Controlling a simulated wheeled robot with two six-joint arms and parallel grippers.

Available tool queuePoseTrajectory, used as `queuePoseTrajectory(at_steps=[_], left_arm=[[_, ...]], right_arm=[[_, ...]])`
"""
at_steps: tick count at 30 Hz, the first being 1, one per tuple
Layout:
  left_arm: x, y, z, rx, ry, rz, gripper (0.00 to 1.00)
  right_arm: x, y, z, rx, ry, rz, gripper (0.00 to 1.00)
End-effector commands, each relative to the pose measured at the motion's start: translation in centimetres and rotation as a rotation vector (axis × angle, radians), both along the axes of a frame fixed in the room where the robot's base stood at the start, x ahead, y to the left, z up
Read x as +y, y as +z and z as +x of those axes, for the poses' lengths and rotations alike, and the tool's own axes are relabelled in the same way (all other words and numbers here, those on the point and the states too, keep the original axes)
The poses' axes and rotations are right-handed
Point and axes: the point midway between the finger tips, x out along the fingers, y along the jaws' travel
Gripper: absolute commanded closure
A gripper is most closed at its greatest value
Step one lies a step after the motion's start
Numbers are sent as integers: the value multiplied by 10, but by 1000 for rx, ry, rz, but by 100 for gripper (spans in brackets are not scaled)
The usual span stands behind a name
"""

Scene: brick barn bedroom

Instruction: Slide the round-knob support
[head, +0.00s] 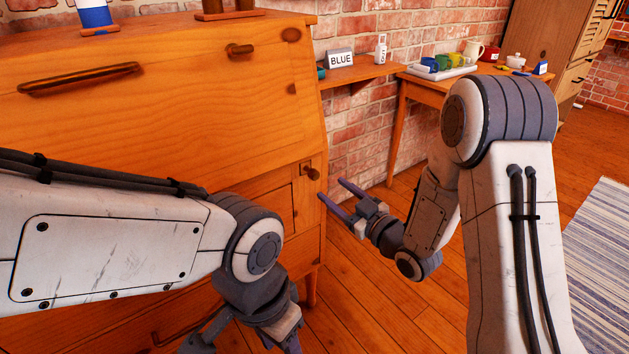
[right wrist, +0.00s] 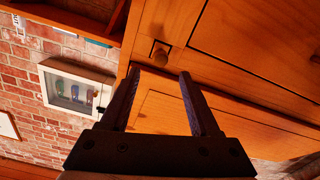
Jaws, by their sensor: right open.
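The round-knob support is a narrow wooden piece at the right front corner of the wooden desk, below the slanted front. Its small round knob (head: 310,173) shows in the head view and, at top centre, in the right wrist view (right wrist: 160,54). My right gripper (head: 331,189) is open and empty, with its purple fingers pointing at the desk just below and right of the knob. In the right wrist view its fingertips (right wrist: 159,73) lie apart, the knob just beyond the gap. My left gripper (head: 245,342) is low before the desk, its fingertips cut off.
The closed slanted desk front (head: 160,90) has a long wooden handle (head: 80,79). A wall shelf (head: 360,74) with a BLUE sign (head: 340,59) is behind, and a side table (head: 425,78) with several cups. Wooden floor (head: 365,300) is clear between my arms.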

Motion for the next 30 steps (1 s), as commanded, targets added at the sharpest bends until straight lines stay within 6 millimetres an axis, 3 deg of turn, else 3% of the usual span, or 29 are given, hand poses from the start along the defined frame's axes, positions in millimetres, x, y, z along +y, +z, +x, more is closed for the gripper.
queuePoseTrajectory(at_steps=[12,26,30], left_arm=[[0,-6,0,0,0,0,50],[0,-6,0,0,0,0,50],[0,-6,0,0,0,0,50]], right_arm=[[44,0,59,0,1,-1,37],[52,0,70,3,-1,-1,37],[52,0,70,2,-1,0,91]])
